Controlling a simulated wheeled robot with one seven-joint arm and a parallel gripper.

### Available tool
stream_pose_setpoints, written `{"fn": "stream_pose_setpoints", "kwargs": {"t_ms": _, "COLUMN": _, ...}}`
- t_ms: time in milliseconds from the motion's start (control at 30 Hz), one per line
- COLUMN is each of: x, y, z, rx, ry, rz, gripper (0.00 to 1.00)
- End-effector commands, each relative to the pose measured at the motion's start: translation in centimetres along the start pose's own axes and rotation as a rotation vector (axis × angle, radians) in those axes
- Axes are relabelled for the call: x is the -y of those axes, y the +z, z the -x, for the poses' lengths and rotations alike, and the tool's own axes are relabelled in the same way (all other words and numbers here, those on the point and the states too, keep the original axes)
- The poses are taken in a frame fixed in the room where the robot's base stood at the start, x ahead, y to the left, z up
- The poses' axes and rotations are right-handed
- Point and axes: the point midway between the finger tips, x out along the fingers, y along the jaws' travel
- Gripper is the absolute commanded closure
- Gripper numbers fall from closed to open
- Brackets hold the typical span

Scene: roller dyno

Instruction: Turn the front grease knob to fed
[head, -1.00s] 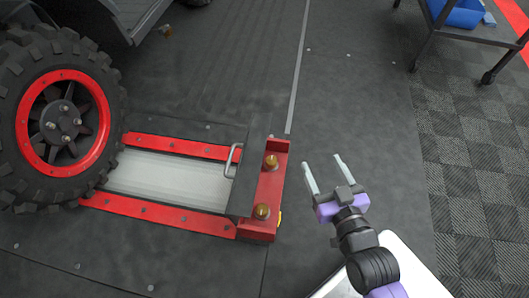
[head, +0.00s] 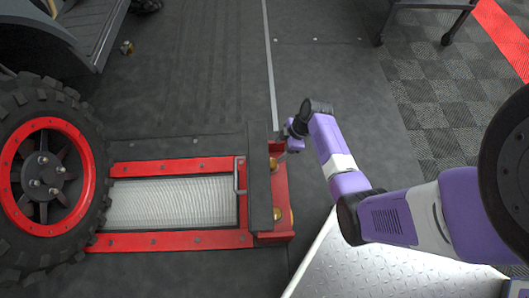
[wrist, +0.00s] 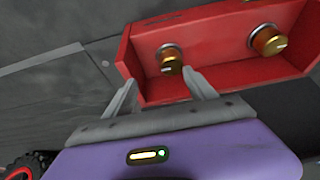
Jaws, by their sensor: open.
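A red box (head: 280,190) at the right end of the roller frame carries two brass knobs. In the head view, the far knob (head: 273,163) is partly hidden by my gripper (head: 288,147), and the near knob (head: 278,214) stands clear. In the wrist view, one knob (wrist: 170,60) lies just ahead of the gap between my open fingers (wrist: 163,80); the other knob (wrist: 268,40) is to the right. Nothing is held. Each knob shows a pale mark on its face in the wrist view. I cannot read any setting, or tell whether the fingers touch the knob.
A dark beam (head: 259,180) and a metal handle (head: 239,176) stand left of the box. The roller (head: 170,203) lies between red rails, with a large tyre (head: 45,180) at left. A trolley (head: 425,8) is at the back right. Dark floor (head: 335,75) is clear behind.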

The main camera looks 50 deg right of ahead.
Motion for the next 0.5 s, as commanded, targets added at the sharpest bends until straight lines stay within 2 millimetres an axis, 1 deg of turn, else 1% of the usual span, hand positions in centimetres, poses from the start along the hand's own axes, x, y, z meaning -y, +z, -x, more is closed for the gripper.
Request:
{"fn": "stream_pose_setpoints", "kwargs": {"t_ms": 33, "x": 0.7, "y": -0.1, "z": 0.0, "rx": -0.005, "ry": -0.032, "rz": 0.042, "gripper": 0.35}}
{"fn": "stream_pose_setpoints", "kwargs": {"t_ms": 100, "x": 1.4, "y": -0.1, "z": 0.1, "rx": -0.009, "ry": -0.061, "rz": 0.094, "gripper": 0.35}}
{"fn": "stream_pose_setpoints", "kwargs": {"t_ms": 167, "x": 1.7, "y": -0.1, "z": 0.0, "rx": -0.009, "ry": -0.072, "rz": 0.123, "gripper": 0.35}}
{"fn": "stream_pose_setpoints", "kwargs": {"t_ms": 267, "x": 1.8, "y": 0.0, "z": -0.6, "rx": -0.009, "ry": -0.072, "rz": 0.143, "gripper": 0.35}}
{"fn": "stream_pose_setpoints", "kwargs": {"t_ms": 367, "x": 1.9, "y": 0.1, "z": -1.9, "rx": -0.009, "ry": -0.073, "rz": 0.143, "gripper": 0.35}}
{"fn": "stream_pose_setpoints", "kwargs": {"t_ms": 500, "x": 2.0, "y": 0.1, "z": -4.2, "rx": -0.008, "ry": -0.072, "rz": 0.142, "gripper": 0.35}}
